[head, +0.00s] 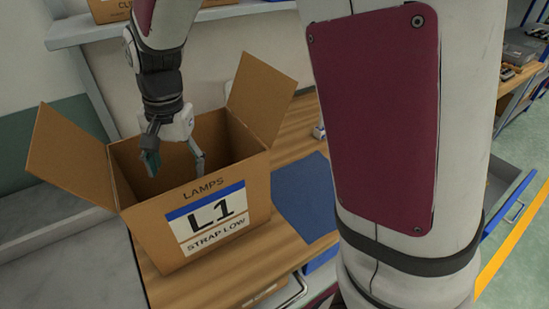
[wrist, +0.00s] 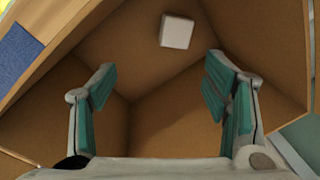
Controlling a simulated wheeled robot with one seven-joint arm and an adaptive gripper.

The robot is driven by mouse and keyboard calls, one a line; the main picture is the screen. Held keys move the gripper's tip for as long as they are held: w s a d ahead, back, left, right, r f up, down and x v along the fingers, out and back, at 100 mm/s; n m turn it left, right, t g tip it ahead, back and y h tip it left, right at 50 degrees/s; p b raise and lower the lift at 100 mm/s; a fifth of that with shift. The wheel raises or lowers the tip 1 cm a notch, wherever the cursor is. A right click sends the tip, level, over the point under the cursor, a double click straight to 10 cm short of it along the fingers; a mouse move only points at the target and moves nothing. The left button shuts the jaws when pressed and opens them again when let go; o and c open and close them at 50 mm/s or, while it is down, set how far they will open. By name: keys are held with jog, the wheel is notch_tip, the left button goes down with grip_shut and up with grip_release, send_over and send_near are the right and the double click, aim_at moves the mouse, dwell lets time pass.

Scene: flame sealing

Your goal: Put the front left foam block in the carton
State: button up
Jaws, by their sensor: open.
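The carton (head: 235,224) stands open on the wooden bench, with a label reading LAMPS, L1, STRAP LOW on its front. Its flaps are spread. My gripper (head: 175,168) points down into the carton's mouth and is open. In the wrist view my gripper (wrist: 160,105) has its teal finger pads wide apart with nothing between them. A small white block (wrist: 177,31) lies inside the carton, beyond the fingertips and apart from them. In the head view the block is hidden by the carton's front wall.
A blue mat (head: 305,197) lies on the bench to the right of the carton. A shelf (head: 215,15) with boxes runs above and behind. My own arm covers much of the right half of the head view. An open drawer (head: 513,188) shows at the right.

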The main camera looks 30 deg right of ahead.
jog(key=s+d+r+n+t, duration=0.2)
jog(key=s+d+r, duration=0.3)
jog(key=s, duration=0.5)
jog(key=s+d+r+n+t, duration=0.2)
jog(key=s+d+r+n, duration=0.3)
jog(key=s, duration=0.5)
jog(key=shift+s+d+r+h, duration=0.4)
jog(key=shift+d+r, duration=0.15)
jog(key=shift+d, duration=0.15)
